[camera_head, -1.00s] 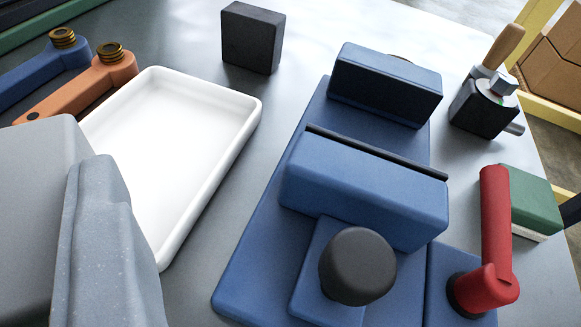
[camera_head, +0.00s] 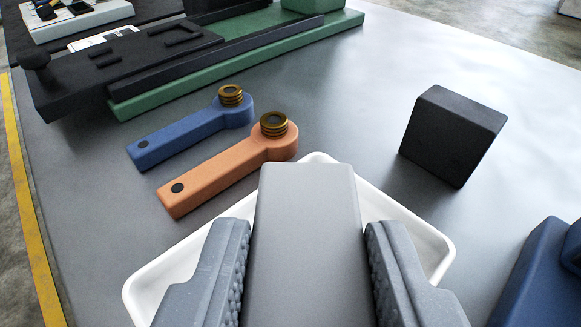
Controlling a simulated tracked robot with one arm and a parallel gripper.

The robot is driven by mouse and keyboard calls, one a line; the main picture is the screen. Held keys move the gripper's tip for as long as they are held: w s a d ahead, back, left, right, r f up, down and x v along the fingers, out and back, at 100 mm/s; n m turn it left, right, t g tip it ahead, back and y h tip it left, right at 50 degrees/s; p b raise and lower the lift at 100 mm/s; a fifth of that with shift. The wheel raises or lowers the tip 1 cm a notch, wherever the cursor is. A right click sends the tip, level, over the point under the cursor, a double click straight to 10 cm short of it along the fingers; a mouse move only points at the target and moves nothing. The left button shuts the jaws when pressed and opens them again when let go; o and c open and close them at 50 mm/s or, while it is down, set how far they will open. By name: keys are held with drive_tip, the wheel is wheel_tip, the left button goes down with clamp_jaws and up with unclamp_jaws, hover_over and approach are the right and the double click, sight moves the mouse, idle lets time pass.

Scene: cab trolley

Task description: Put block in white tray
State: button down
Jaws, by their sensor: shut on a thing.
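My gripper (camera_head: 309,236) is at the bottom middle, its two grey ribbed fingers shut on the left and right sides of a grey block (camera_head: 306,200). The block is a plain long box, held with its far end pointing away from me. The white tray (camera_head: 428,240) lies on the table beneath the block and fingers. Its far corner and parts of its left and right rims show; most of its floor is hidden. In this view the block overlaps the tray, and I cannot tell the height between them.
An orange wrench-like tool (camera_head: 225,180) lies just beyond the tray's left side, with a blue one (camera_head: 185,137) behind it. A black block (camera_head: 452,135) stands at right. A blue fixture (camera_head: 540,275) is at the lower right. A green and black fixture (camera_head: 150,70) fills the back left.

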sight(298, 287)
drive_tip(key=x, duration=0.2)
drive_tip(key=shift+w+a+r, duration=0.15)
drive_tip(key=shift+w+r, duration=0.05)
drive_tip(key=shift+w, duration=0.25)
drive_tip(key=shift+f+b, duration=1.4)
drive_tip(key=shift+f, duration=0.45)
drive_tip(key=shift+r, duration=0.1)
drive_tip(key=c, duration=1)
unclamp_jaws()
drive_tip(key=shift+s+r, duration=0.15)
drive_tip(key=shift+s, duration=0.3)
drive_tip(key=p+v, duration=0.4)
drive_tip(key=v, duration=0.7)
drive_tip(key=shift+s, duration=0.1)
